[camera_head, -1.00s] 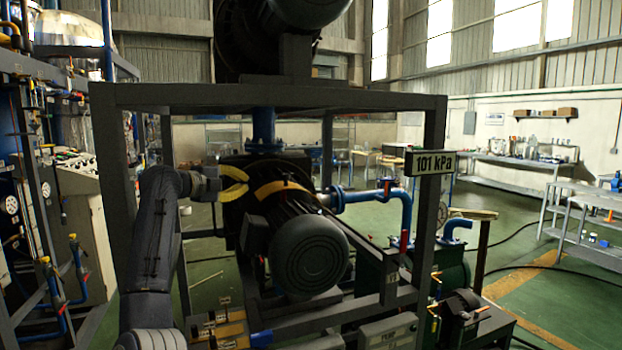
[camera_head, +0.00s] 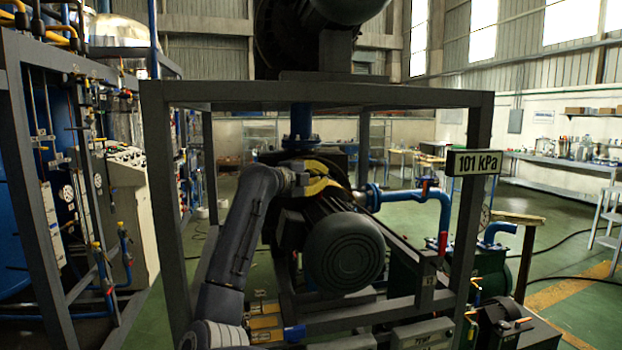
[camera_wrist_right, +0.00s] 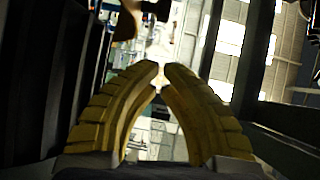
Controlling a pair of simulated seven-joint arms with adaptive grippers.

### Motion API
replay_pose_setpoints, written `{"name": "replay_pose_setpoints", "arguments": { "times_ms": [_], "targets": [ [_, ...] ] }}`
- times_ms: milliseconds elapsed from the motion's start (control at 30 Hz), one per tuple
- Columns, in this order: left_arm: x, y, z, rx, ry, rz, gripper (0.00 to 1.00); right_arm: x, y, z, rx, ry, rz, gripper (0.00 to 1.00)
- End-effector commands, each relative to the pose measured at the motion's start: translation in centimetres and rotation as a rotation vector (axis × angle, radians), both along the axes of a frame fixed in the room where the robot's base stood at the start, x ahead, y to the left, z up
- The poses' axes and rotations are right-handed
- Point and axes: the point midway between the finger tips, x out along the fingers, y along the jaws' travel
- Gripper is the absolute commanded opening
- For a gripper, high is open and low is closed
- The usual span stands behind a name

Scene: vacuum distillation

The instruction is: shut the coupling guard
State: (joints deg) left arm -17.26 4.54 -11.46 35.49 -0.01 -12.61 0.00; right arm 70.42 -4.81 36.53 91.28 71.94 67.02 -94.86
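My left gripper is not seen.
A dark steel frame (camera_head: 315,95) surrounds the motor, with its left post close to my right arm. A blue pipe (camera_head: 440,200) runs right of the guard. A "101 kPa" display (camera_head: 474,163) hangs on the right post. Green floor is open farther right.

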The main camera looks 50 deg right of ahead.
Motion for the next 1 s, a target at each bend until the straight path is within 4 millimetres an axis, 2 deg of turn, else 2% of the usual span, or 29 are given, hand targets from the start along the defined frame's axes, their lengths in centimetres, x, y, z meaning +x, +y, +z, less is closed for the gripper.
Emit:
{"name": "replay_pose_setpoints", "arguments": {
  "times_ms": [33, 167, 300, 600, 1000],
  "targets": [
    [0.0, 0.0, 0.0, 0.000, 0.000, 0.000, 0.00, -0.1, -1.1, 0.0, 0.000, 0.001, -0.003, 0.00],
    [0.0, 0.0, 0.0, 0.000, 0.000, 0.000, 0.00, 0.1, -3.2, -0.3, 0.000, 0.001, -0.003, 0.00],
    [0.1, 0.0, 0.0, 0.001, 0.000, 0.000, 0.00, 1.4, -4.2, -0.5, 0.000, 0.003, 0.000, 0.00],
    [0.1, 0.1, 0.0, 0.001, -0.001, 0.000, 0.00, 2.9, -5.4, -0.7, 0.000, 0.001, 0.000, 0.00],
    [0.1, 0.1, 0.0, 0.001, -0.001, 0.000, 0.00, 3.1, -5.6, -0.7, 0.000, 0.000, 0.000, 0.00]
  ]
}}
